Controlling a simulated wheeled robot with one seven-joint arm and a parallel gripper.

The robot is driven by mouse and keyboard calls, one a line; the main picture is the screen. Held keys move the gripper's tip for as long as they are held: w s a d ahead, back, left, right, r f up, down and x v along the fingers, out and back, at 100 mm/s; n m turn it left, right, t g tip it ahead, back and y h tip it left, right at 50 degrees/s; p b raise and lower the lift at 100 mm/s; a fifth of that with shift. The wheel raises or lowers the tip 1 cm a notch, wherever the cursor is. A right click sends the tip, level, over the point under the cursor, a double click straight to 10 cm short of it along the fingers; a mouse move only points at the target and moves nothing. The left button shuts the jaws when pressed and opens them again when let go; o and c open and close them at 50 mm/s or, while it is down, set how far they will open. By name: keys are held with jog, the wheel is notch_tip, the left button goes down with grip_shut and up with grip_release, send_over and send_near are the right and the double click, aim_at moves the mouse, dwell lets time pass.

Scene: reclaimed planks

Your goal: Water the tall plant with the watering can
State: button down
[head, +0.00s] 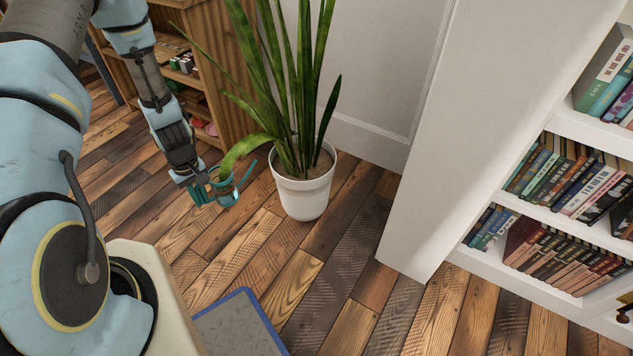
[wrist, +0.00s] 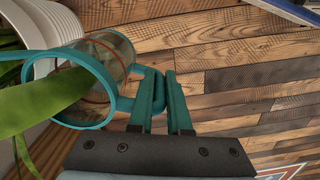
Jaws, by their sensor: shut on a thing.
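The tall plant (head: 300,90) stands upright in a white ribbed pot (head: 301,191) on the floor, with dark soil showing inside the rim. My gripper (head: 201,187) is just left of the pot. It is shut on the teal watering can (head: 228,187), which has a clear body. In the wrist view the can (wrist: 110,60) lies beyond the fingers (wrist: 160,105), close beside the pot (wrist: 48,30). A green leaf (wrist: 40,100) crosses in front of the can's ring-shaped rim. I cannot tell whether water is leaving the spout.
A wooden shelf (head: 232,100) with small items stands behind my arm at the left. A white bookcase (head: 560,200) full of books stands at the right. A blue-edged grey thing (head: 240,328) is at the bottom. The plank floor (head: 350,260) right of the pot is clear.

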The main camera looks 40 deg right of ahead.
jog(key=s+d+f+n+b, duration=0.1)
jog(key=s+d+f+b, duration=0.2)
jog(key=d+f+b, duration=1)
jog(key=shift+d+b, duration=0.8)
jog(key=shift+b, duration=0.15)
jog(key=shift+r, duration=0.1)
